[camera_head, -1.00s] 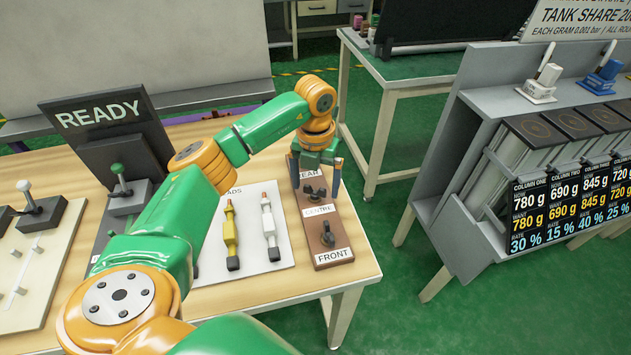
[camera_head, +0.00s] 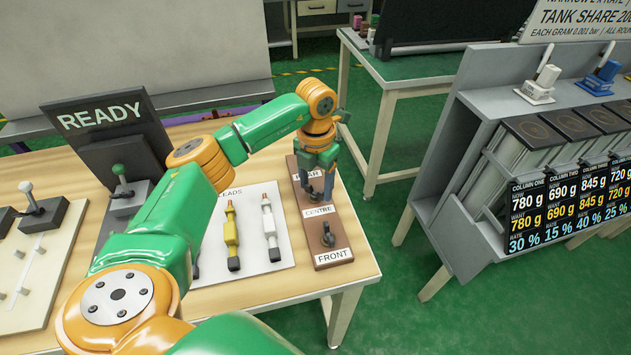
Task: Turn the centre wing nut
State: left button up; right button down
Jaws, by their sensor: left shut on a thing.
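A brown board (camera_head: 318,224) lies near the right end of the wooden table, with labels reading REAR, CENTRE and FRONT. My left gripper (camera_head: 318,196) points down at the board, just behind the CENTRE label. Its fingers are close together, shut on the centre wing nut (camera_head: 313,194), which is mostly hidden between them. The front wing nut (camera_head: 327,236) stands dark and uncovered above the FRONT label. The rear wing nut is hidden behind my gripper. My right gripper is not in view.
A white sheet (camera_head: 290,255) with a yellow lead (camera_head: 231,235) and a white lead (camera_head: 269,228) lies left of the board. A READY panel (camera_head: 105,135) and levers stand further left. Right of the table is open green floor, then a rack of columns (camera_head: 480,190).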

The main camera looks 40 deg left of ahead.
aim_at(316, 188)
pick_arm(q)
jog(key=m, duration=0.3)
jog(key=shift+m, duration=0.3)
jog(key=shift+d+m, duration=0.1)
jog(key=shift+m, duration=1.9)
jog(key=o, duration=1.4)
notch_tip(316, 188, up, 7)
jog(key=shift+r, duration=0.1)
